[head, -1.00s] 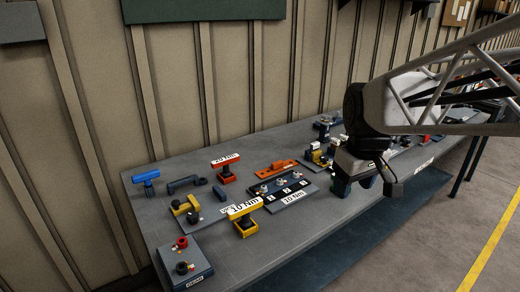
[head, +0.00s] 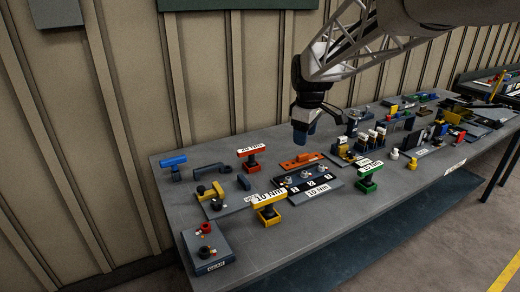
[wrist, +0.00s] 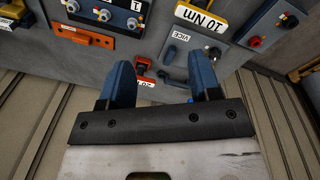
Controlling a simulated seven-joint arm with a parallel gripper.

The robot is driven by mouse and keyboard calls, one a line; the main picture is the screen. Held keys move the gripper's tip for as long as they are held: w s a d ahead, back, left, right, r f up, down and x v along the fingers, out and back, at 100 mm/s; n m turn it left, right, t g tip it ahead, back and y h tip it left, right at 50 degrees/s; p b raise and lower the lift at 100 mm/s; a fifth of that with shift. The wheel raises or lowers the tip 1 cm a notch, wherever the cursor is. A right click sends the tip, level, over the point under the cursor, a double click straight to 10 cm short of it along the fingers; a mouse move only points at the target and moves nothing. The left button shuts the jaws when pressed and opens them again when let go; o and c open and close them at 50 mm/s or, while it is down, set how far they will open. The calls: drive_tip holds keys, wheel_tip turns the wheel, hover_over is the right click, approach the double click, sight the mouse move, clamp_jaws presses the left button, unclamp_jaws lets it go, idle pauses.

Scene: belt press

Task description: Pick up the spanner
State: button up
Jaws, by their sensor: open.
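No tool is clearly readable as the spanner. Two candidates show in the head view: a flat orange bar (head: 301,162) behind the numbered block, and a dark, low angled bar (head: 211,171) at the left, between the blue and red T-handles. The orange bar also shows at upper left in the wrist view (wrist: 85,37). My gripper (head: 303,135) points down above the bench, by the orange bar and apart from it. In the wrist view its fingers (wrist: 160,68) are open and empty, with the red 20 Nm T-handle (wrist: 142,72) seen between them.
Several small parts crowd the right. The wall stands close behind; the front is clear.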

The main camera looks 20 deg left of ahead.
drive_tip(key=w+a+f+n, duration=0.4)
drive_tip(key=w+a, duration=0.3)
drive_tip(key=a, duration=0.4)
drive_tip(key=n+g, duration=0.1)
drive_tip(key=n, duration=0.7)
hover_over(210, 166)
drive_tip(key=f, duration=1.5)
drive_tip(key=shift+s+f, duration=0.25)
drive_tip(key=shift+f, duration=0.15)
drive_tip(key=shift+f, duration=1.3)
drive_tip(key=shift+f, duration=0.15)
drive_tip(key=shift+w+f, duration=0.2)
drive_tip(key=shift+f, duration=2.3)
